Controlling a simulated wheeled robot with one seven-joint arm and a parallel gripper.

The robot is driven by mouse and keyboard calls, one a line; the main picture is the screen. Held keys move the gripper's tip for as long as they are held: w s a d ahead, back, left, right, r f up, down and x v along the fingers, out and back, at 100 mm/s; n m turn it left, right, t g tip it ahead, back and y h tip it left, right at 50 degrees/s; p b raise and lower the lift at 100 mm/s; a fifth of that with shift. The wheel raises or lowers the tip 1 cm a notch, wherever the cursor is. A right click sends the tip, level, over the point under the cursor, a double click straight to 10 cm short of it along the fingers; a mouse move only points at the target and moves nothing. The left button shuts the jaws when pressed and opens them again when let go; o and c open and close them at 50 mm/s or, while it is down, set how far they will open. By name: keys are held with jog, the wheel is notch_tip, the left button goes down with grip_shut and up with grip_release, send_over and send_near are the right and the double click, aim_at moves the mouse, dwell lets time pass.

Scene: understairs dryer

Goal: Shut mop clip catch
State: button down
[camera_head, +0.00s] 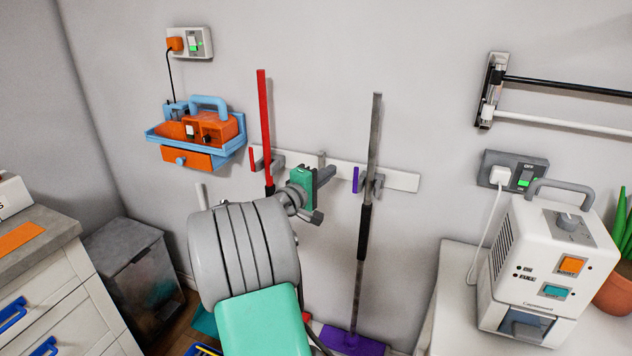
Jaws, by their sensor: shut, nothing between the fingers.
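A pale wall rail (402,180) carries several grey clips. The left clip (278,161) has a red catch (252,160) and stands beside a red pole (264,120). The right clip (378,183) has a purple catch (356,180), sticking up beside a grey pole (372,140) that runs down to a flat purple mop head (350,341). I cannot tell whether either catch is latched. My gripper (328,173) is shut and empty in front of the rail's middle, between the poles and apart from the purple catch. My arm hides the red pole's lower part.
A blue wall tray with an orange caddy (210,130) hangs at left, above a grey bin (132,275). Drawers (60,290) stand at far left. At right, a white appliance (545,265) stands on a white surface, below a wall rack (492,90).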

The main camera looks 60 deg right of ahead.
aim_at(355, 180)
jog(key=s, duration=0.4)
jog(key=shift+d, duration=0.35)
